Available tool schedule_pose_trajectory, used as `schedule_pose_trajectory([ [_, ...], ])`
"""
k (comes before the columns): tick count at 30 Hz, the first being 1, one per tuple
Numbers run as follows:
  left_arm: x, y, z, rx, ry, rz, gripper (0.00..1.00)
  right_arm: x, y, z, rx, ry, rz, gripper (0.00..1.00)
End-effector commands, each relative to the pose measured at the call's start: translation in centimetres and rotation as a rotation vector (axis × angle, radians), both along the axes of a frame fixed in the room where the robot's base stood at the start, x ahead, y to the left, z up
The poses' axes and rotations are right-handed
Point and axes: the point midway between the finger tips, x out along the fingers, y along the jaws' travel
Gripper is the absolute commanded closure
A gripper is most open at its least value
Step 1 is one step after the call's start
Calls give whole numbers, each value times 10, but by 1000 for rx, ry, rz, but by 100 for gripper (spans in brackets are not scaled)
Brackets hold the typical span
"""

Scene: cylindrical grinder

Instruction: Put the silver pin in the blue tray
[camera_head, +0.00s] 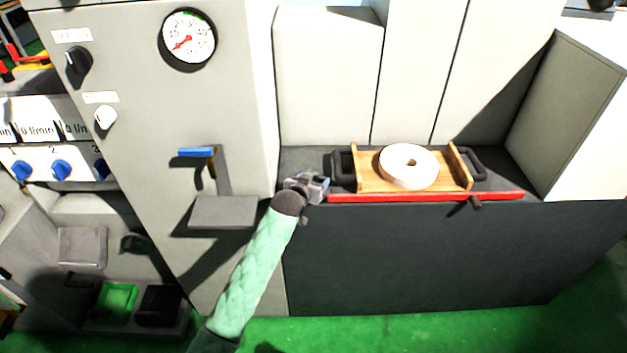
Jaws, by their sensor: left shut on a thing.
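My left gripper (318,187) is at the left end of the red strip, just left of the wooden tray's dark left handle. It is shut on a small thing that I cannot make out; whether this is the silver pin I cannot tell. I see no separate silver pin elsewhere. I cannot make out a blue tray. My right gripper is out of view.
A wooden tray (364,178) with a white grinding wheel (408,166) sits on the machine ledge behind a red strip (425,197). A grey shelf (224,211) and blue-topped lever (196,152) stick out at left. A green bin (117,301) stands lower left.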

Motion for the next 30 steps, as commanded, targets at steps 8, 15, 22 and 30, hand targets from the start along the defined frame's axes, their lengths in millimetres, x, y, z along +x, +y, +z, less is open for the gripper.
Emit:
schedule_pose_trajectory([
  [8, 0, 0, -2, 0, 0, 0, 15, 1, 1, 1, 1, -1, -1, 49],
  [15, 0, 0, -1, 0, 0, 0, 15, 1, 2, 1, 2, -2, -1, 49],
  [22, -19, 8, 5, 1, 0, 0, 15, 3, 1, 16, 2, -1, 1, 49],
  [30, -64, 28, 23, 0, 0, 1, 15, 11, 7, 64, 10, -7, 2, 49],
])
